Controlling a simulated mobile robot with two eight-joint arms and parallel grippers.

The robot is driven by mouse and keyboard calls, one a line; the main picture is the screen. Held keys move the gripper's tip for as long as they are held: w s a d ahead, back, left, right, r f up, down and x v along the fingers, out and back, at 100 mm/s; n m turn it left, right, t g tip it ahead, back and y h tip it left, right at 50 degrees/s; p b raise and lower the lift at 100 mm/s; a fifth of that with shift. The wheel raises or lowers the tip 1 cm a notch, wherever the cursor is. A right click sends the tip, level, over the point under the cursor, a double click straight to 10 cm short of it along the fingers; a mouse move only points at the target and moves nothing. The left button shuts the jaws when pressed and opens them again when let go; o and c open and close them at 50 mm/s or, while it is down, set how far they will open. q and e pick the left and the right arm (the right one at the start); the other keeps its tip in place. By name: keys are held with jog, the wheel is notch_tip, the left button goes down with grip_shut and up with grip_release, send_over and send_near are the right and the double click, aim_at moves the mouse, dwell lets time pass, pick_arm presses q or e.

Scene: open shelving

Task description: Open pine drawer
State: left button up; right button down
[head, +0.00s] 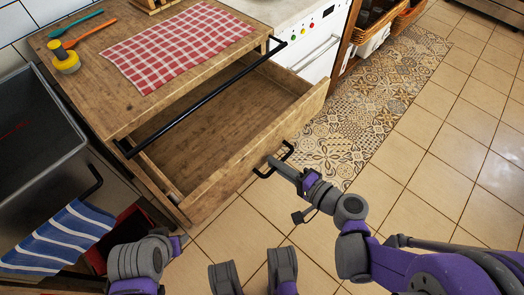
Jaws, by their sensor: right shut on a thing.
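The pine drawer (262,145) is pulled out from a wooden cabinet (80,103), and its empty wooden inside shows. A black handle (262,172) sits on the drawer's front. My right gripper (277,164) is shut on this handle at the front of the drawer.
A long black rail (205,97) runs along the cabinet's top edge, above the drawer. A striped towel (58,236) hangs at left. Tiled floor (425,150) is clear at right.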

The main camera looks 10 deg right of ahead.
jog(key=shift+s+d, duration=0.45)
jog(key=shift+s, duration=0.1)
jog(key=c, duration=1.2)
grip_release()
jog(key=shift+o, duration=0.2)
jog(key=p+v, duration=0.1)
jog(key=v, duration=0.9)
jog(key=shift+s+d+p, duration=0.2)
jog(key=shift+s+p, duration=0.1)
jog(key=shift+s, duration=0.05)
